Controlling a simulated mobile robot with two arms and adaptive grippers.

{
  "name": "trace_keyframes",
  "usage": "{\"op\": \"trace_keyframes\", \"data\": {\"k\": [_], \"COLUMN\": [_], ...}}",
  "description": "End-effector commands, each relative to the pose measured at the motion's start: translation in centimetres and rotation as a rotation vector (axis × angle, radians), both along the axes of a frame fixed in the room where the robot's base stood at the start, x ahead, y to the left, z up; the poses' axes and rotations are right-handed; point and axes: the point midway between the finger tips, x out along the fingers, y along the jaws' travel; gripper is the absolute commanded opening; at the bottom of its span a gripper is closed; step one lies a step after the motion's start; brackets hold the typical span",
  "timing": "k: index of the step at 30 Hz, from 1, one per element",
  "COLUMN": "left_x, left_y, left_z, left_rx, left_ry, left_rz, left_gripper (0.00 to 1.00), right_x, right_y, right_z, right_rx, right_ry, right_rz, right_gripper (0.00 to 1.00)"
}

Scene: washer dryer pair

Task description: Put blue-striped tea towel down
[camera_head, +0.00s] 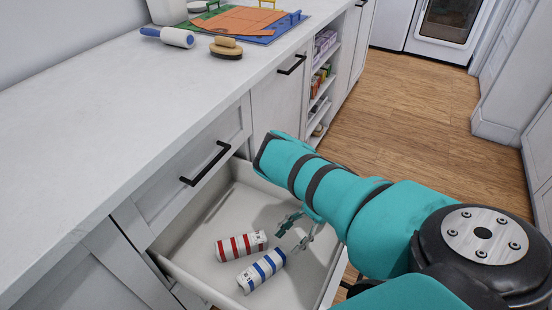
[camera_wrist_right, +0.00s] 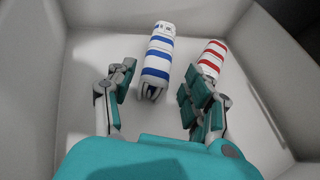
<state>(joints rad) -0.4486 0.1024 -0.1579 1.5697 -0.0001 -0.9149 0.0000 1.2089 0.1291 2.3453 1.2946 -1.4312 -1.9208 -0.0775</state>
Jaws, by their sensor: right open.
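The blue-striped tea towel (camera_head: 262,270) is a white roll with blue bands, lying in the open drawer (camera_head: 182,257). In the right wrist view the blue-striped tea towel (camera_wrist_right: 158,55) lies ahead of and between the open fingers. A red-striped roll (camera_head: 241,246) lies beside it; it also shows in the right wrist view (camera_wrist_right: 211,59). My right gripper (camera_head: 297,233) is open and empty, inside the drawer near one end of the blue-striped roll. Its fingers also show in the right wrist view (camera_wrist_right: 155,100). My left gripper is out of view.
The white counter (camera_head: 110,110) runs above the drawer. Open shelves (camera_head: 322,80) stand beyond the drawer. The wood floor (camera_head: 400,120) at the right is clear.

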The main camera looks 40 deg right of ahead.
Motion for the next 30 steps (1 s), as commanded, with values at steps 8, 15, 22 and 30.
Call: {"op": "trace_keyframes", "data": {"k": [8,15,22,30], "left_x": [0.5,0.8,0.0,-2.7], "left_y": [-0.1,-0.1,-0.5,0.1], "left_z": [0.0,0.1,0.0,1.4], "left_rx": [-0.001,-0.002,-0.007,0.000], "left_ry": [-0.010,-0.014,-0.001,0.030], "left_rz": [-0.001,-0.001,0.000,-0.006], "left_gripper": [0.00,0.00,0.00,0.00], "right_x": [0.0,0.0,0.0,0.0], "right_y": [-2.6,-2.7,-2.7,-2.8], "right_z": [1.2,1.3,1.5,7.9], "right_rx": [0.001,0.001,0.001,-0.001], "right_ry": [0.000,0.000,0.000,0.000], "right_rz": [0.000,0.000,0.000,-0.003], "right_gripper": [0.52,0.52,0.52,0.52]}}
